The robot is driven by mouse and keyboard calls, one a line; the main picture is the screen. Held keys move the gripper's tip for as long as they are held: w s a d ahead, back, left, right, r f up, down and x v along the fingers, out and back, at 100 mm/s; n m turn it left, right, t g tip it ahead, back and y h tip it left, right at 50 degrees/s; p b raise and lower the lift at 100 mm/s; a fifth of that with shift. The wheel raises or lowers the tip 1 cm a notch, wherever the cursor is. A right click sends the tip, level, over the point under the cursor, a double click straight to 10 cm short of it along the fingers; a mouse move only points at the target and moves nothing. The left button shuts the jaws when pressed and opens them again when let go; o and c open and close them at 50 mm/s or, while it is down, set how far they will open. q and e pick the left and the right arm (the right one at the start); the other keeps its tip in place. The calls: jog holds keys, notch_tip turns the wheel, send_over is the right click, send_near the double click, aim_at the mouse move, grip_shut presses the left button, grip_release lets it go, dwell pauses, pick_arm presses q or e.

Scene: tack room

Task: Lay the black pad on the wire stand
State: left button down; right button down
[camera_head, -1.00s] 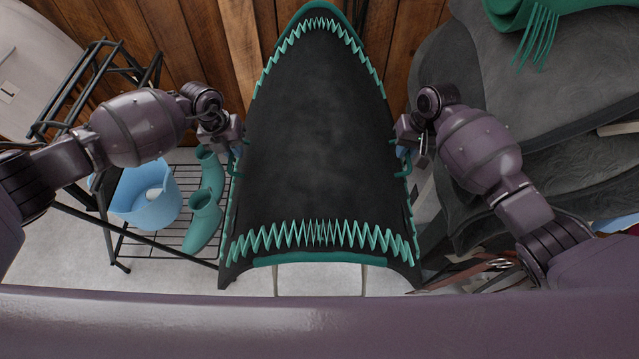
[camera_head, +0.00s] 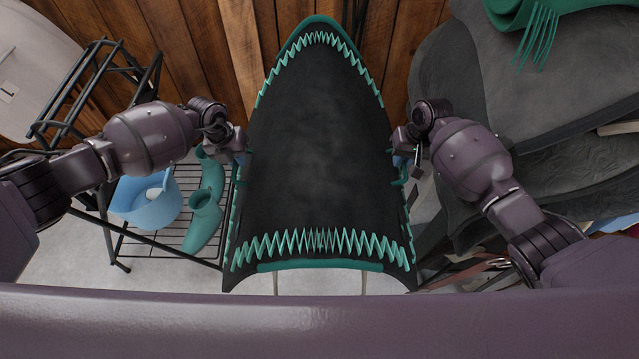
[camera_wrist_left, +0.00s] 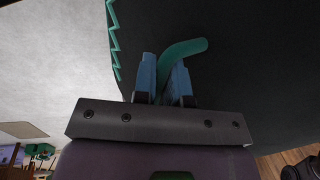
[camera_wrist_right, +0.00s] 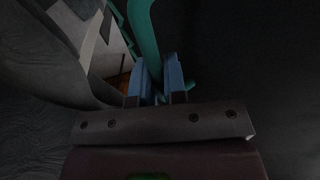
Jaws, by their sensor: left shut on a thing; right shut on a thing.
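The black pad (camera_head: 318,130), edged with teal zigzag stitching, spans the middle of the head view, its narrow end toward the wooden wall. My left gripper (camera_head: 240,157) is shut on a teal loop at the pad's left edge; the left wrist view shows the blue fingers (camera_wrist_left: 165,75) around this loop. My right gripper (camera_head: 401,160) is shut on the matching loop at the right edge, with its fingers (camera_wrist_right: 159,80) in the right wrist view. Two thin pale legs, apparently of the wire stand (camera_head: 364,283), show below the pad's near edge. The pad hides the rest; contact cannot be told.
Dark saddle-like leather (camera_head: 540,110) fills the right side close to my right arm. The wooden wall (camera_head: 200,50) is behind.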

pick_arm(q)
jog(key=shift+f, duration=0.2)
pick_arm(e)
jog(key=shift+f, duration=0.2)
pick_arm(q)
jog(key=c, duration=1.2)
grip_release()
pick_arm(e)
jog(key=c, duration=1.2)
grip_release()
pick_arm(q)
jog(key=shift+o, duration=0.2)
pick_arm(e)
jog(key=shift+o, duration=0.2)
pick_arm(q)
jog(key=shift+r, duration=0.15)
pick_arm(e)
jog(key=shift+r, duration=0.1)
pick_arm(q)
notch_tip(320, 180, up, 12)
jog(key=a, duration=0.2)
jog(key=shift+f, duration=0.2)
pick_arm(e)
notch_tip(320, 180, up, 7)
jog(key=d, duration=0.1)
jog(key=shift+d+r, duration=0.15)
jog(key=shift+d, duration=0.05)
